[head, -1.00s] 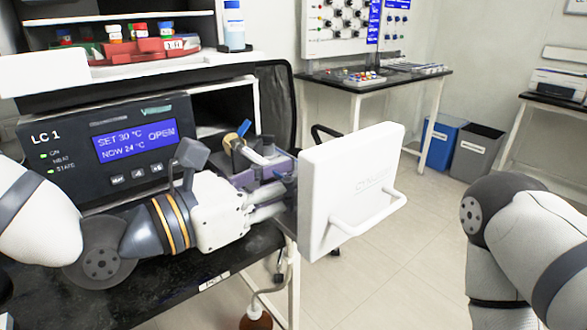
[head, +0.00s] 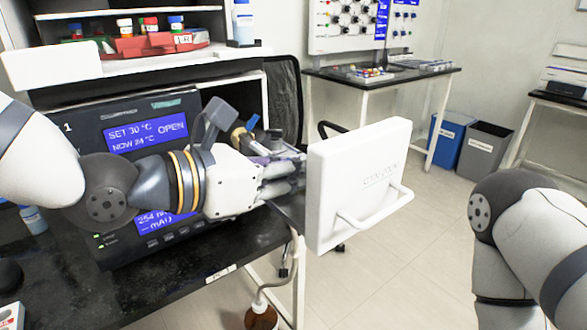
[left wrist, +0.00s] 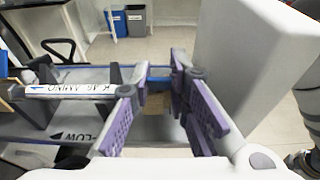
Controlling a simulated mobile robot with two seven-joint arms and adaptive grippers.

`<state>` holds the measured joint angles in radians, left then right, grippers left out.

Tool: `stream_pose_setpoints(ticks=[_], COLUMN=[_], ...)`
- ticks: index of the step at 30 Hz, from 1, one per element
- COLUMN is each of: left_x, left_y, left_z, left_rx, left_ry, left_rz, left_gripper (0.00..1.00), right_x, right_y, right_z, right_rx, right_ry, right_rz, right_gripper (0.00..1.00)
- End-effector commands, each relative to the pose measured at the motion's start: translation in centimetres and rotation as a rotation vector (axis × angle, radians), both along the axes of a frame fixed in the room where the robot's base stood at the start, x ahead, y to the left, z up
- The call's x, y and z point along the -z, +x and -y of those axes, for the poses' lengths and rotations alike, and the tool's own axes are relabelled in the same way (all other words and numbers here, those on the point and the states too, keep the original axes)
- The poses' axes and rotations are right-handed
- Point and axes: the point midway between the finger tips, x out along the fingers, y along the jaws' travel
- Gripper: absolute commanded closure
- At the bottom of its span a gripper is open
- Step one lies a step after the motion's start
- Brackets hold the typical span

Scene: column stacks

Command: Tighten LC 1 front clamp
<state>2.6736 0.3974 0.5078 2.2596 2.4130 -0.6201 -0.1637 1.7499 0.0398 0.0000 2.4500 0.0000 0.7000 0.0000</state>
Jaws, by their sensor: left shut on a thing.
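The LC 1 unit (head: 112,262) stands on the black bench at the left; its screen (head: 145,133) reads SET 30, NOW 24, OPEN. Its white door (head: 360,178) with a handle stands open to the right. A labelled column (left wrist: 68,89) lies across a grey holder (left wrist: 75,75) in the left wrist view. My left gripper (head: 292,177) is at the column's right-hand end, beside the door. Its purple-padded fingers (left wrist: 160,105) are closed around the end region, where the front clamp is mostly hidden. My right gripper is out of view; only its arm shows.
The open door stands close to the right of my left fingers. A shelf (head: 150,66) with a red vial rack (head: 155,44) is above the unit. A bottle (head: 262,318) stands below the bench edge.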

Motion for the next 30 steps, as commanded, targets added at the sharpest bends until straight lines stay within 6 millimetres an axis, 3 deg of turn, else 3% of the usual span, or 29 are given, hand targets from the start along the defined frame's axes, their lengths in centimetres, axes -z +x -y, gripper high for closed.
stream_pose_setpoints(ticks=[15, 30], left_x=[-0.6, 0.2], left_y=[1.1, 2.0], left_z=[1.4, 2.9], left_rx=[-0.001, 0.004], left_ry=[0.382, 0.771], left_rz=[-0.287, -0.568], left_gripper=[1.00, 1.00], right_x=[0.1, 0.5], right_y=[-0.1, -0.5], right_z=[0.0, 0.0], right_rx=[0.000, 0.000], right_ry=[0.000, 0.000], right_rz=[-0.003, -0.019], right_gripper=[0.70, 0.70])
